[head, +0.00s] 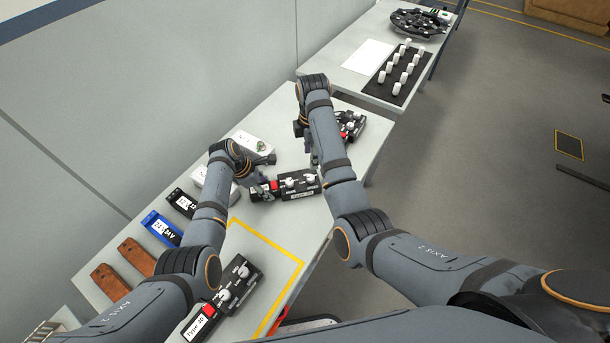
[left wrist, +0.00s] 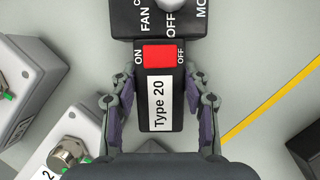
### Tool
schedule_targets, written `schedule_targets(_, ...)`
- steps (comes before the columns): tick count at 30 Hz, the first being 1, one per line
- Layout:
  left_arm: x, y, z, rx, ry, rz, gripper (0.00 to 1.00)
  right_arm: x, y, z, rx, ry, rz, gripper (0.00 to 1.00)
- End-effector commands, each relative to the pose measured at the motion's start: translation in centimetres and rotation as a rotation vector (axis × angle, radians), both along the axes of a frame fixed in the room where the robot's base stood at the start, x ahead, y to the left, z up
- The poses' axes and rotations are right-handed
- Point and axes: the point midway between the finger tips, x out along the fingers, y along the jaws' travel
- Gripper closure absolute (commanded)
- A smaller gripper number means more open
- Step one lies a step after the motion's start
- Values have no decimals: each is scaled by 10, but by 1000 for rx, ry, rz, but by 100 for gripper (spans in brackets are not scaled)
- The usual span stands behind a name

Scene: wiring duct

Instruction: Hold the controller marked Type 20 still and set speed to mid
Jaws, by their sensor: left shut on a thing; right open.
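The controller marked Type 20 is a black box lying on the table (head: 268,222). In the left wrist view the Type 20 controller (left wrist: 158,120) shows its white label, a red rocker switch (left wrist: 160,59) between ON and OFF, and part of a white knob (left wrist: 170,4) beside FAN and OFF. In the head view this controller (head: 300,187) lies mid-table. My left gripper (head: 264,190) is shut on its label end, fingers on either side (left wrist: 160,125). My right gripper (head: 308,135) is open above the table behind the controller, partly hidden by its own arm. The speed setting is not readable.
Another black controller (head: 352,124) lies beyond my right arm, and one (head: 243,272) lies near the front left. White boxes (head: 255,142), a blue device (head: 161,228) and brown pieces (head: 109,283) line the left side.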

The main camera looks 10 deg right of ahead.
Motion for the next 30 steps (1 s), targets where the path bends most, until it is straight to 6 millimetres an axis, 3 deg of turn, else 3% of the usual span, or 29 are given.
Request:
schedule_targets(6, 0, 0, 0, 0, 0, 0, 94, -2, 0, -52, 0, 6, 1, 52)
schedule_targets(12, 0, 0, 0, 0, 0, 0, 94, -1, 0, -88, -1, 2, 0, 52)
schedule_targets(18, 0, 0, 0, 0, 0, 0, 94, -1, -1, -102, 0, 1, 0, 52)
schedule_targets(25, 0, 0, 0, 0, 0, 0, 94, -1, 0, -102, 0, 0, 0, 52)
schedule_targets(30, 0, 0, 0, 0, 0, 0, 94, -1, 0, -102, 0, 0, 0, 75)
